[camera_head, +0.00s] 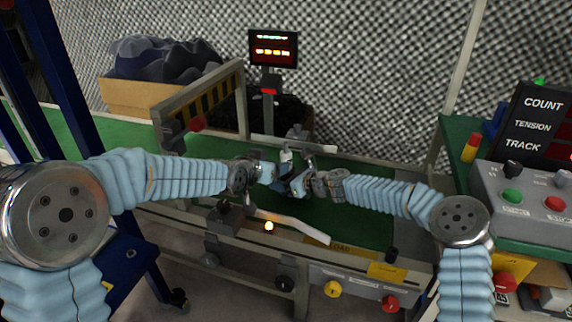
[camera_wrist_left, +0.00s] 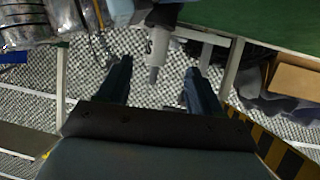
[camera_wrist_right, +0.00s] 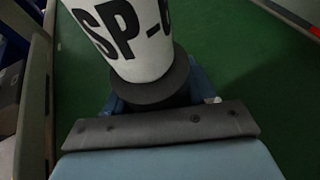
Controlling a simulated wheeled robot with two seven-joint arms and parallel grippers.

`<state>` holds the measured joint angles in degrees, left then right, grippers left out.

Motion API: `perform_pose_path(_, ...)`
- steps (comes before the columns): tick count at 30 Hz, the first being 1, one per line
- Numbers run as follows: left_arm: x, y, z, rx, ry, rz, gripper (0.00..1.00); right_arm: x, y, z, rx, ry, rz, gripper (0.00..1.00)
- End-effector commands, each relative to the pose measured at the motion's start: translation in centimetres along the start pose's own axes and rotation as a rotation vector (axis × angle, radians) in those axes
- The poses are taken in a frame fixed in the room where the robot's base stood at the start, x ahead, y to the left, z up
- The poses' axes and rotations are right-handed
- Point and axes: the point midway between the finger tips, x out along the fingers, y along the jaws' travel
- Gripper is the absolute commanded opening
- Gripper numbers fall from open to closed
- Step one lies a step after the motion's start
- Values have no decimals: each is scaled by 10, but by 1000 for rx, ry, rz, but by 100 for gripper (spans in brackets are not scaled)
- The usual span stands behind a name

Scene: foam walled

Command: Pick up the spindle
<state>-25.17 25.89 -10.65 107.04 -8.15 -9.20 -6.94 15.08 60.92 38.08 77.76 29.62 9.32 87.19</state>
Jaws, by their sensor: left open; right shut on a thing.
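The spindle is a white cylinder with black "SP-" lettering and a dark grey collar; it fills the top of the right wrist view (camera_wrist_right: 125,35). In the head view a small white part of it (camera_head: 285,157) shows between my two hands. My right gripper (camera_head: 297,184) is shut on it, with the fingers mostly hidden behind the collar. My left gripper (camera_head: 266,173) is close beside it. In the left wrist view the left fingers (camera_wrist_left: 160,82) are open with nothing between them, and a pale grey shaft, seemingly part of the spindle (camera_wrist_left: 157,48), hangs just beyond their tips.
Below the hands is a green belt (camera_head: 345,215) with metal rails. A yellow-black striped guard (camera_head: 205,98) stands at left, with a cardboard box of dark cloth (camera_head: 140,92) behind it. A control box (camera_head: 525,195) stands at right. A pale bar (camera_head: 290,222) lies along the front rail.

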Motion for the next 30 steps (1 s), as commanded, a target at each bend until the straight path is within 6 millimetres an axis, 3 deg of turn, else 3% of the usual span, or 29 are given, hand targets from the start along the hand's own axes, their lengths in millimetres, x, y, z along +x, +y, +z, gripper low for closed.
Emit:
perform_pose_path(5, 2, -1, 1, 3, 63, 20, 65, 0, 0, 0, 0, 0, -1, 21)
perform_pose_path(13, 49, 1, -3, 6, 72, 25, 65, 0, 0, 0, 0, 0, -1, 21)
perform_pose_path(20, 70, 2, -4, 4, 71, 24, 65, 0, 0, 0, 0, 0, -1, 21)
perform_pose_path(30, 116, 3, -5, 5, 71, 24, 65, 0, 0, 0, 0, 0, 0, 21)
